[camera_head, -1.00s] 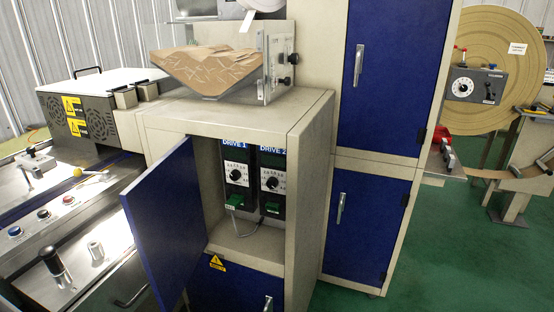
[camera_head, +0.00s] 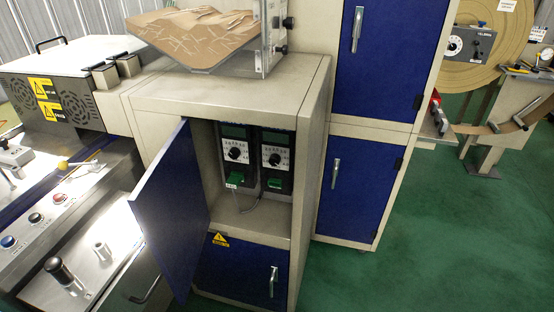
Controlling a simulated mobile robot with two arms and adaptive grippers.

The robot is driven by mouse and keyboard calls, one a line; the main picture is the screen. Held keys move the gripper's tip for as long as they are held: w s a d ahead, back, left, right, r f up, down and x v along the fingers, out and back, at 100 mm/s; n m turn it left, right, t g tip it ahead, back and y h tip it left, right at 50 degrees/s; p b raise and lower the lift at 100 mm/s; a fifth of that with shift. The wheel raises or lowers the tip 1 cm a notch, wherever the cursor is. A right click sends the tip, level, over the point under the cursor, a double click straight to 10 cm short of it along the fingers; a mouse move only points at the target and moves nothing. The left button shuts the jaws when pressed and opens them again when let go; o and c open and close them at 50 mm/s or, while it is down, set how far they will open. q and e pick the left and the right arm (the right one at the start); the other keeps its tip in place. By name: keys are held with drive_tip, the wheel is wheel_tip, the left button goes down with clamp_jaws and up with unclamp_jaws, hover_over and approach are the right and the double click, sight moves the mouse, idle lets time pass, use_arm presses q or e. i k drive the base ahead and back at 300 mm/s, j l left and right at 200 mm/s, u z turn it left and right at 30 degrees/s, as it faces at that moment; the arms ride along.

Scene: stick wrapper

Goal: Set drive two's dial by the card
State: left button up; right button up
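Two drive units sit side by side inside an open cabinet compartment in the head view. The right unit, labelled DRIVE 2 in the earlier frame, is drive two (camera_head: 276,161). It has a black dial (camera_head: 274,159) on a white scale and a green switch (camera_head: 273,182) below. The left unit, drive one (camera_head: 237,158), has a similar dial (camera_head: 234,154). Its pointer setting and that of drive two are too small to read. The blue cabinet door (camera_head: 172,213) stands open to the left. No setting card is recognisable here. Neither gripper is in view.
A clear hopper of brown scraps (camera_head: 198,40) stands on the cabinet top (camera_head: 220,95). A machine bench (camera_head: 75,240) with buttons and levers is at the left. A tall blue-doored cabinet (camera_head: 360,185) is at the right. Green floor (camera_head: 450,250) lies open at right.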

sight(275, 159)
drive_tip(key=i+l, duration=0.15)
drive_tip(key=l, duration=0.35)
drive_tip(key=i+l+u, duration=0.15)
drive_tip(key=l, duration=0.3)
drive_tip(key=i+l, duration=0.1)
drive_tip(key=l, duration=0.4)
drive_tip(key=i+l+u, duration=0.15)
drive_tip(key=l, duration=0.9)
drive_tip(key=i+l+u, duration=0.15)
drive_tip(key=l, duration=0.35)
drive_tip(key=i+l+u, duration=0.25)
drive_tip(key=l, duration=1.75)
drive_tip(key=l+u, duration=0.3)
drive_tip(key=l, duration=1.75)
drive_tip(key=j+z, duration=0.1)
drive_tip(key=j, duration=0.5)
drive_tip(key=j+z, duration=0.1)
drive_tip(key=j, duration=0.55)
drive_tip(key=k+j, duration=0.1)
drive_tip(key=j, duration=0.5)
drive_tip(key=j+z, duration=0.15)
drive_tip(key=j, duration=0.5)
drive_tip(key=k+j+z, duration=0.1)
drive_tip(key=j, duration=0.5)
drive_tip(key=k+j+z, duration=0.1)
drive_tip(key=j, duration=0.5)
drive_tip(key=j+z, duration=0.25)
drive_tip(key=j, duration=1.3)
drive_tip(key=j+z, duration=0.2)
drive_tip(key=j, duration=1.4)
